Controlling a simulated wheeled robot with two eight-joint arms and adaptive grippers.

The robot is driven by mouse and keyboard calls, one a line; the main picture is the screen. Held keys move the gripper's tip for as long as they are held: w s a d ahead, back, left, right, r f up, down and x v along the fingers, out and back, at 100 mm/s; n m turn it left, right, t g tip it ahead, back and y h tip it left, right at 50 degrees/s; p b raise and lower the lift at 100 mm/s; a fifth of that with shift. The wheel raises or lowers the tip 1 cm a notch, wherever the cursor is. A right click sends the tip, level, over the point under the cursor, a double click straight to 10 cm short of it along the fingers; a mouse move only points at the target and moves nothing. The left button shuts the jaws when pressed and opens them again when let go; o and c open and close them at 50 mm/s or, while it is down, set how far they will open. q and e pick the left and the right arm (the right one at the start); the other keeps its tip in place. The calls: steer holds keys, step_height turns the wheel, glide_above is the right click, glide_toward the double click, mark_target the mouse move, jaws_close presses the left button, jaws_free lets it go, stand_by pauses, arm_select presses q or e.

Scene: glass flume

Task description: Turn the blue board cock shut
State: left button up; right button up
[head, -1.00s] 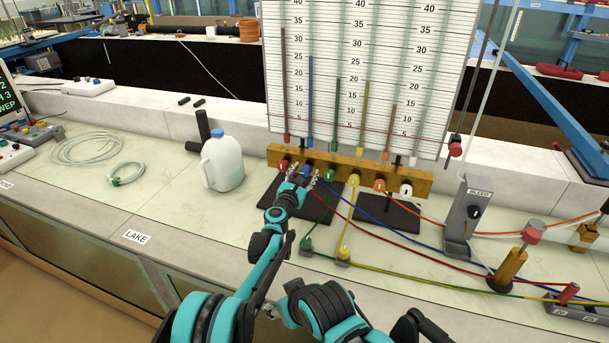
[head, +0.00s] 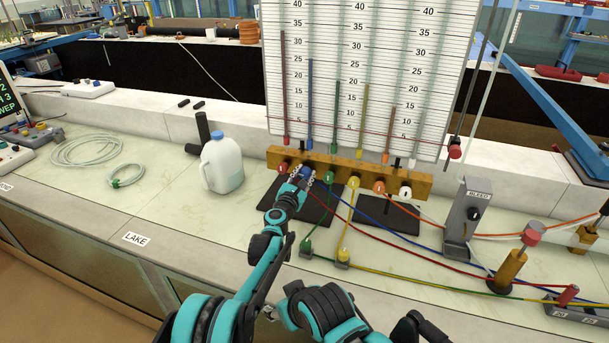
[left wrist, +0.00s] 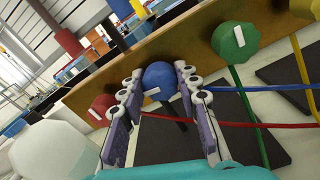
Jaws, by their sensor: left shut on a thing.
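The blue board cock (head: 306,173) is on the wooden manifold bar (head: 340,167) below the gauge board, between the red cock (head: 283,168) and the green cock (head: 330,177). In the left wrist view the blue cock (left wrist: 160,80) is a round knob with a white mark, between the two fingers. My left gripper (head: 303,178) is at the blue cock and shut on it; its fingers (left wrist: 160,98) stand on either side of the knob. In the head view the gripper partly hides the cock. My right gripper is not in view.
Yellow (head: 354,183), orange (head: 379,187) and white (head: 405,191) cocks follow on the right. Coloured tubes run from the bar across the bench. A white jug (head: 222,164) stands to the left. Clear bench lies in front of the jug.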

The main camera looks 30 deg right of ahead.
arm_select(q)
steer(key=m, duration=1.2)
steer(key=shift+s+m+p, duration=0.1)
steer(key=shift+m+p, duration=0.2)
steer(key=shift+p, duration=0.05)
steer(key=shift+f+m, duration=0.1)
steer(key=shift+m, duration=1.8)
steer(key=o, duration=1.2)
steer(key=shift+c, duration=0.2)
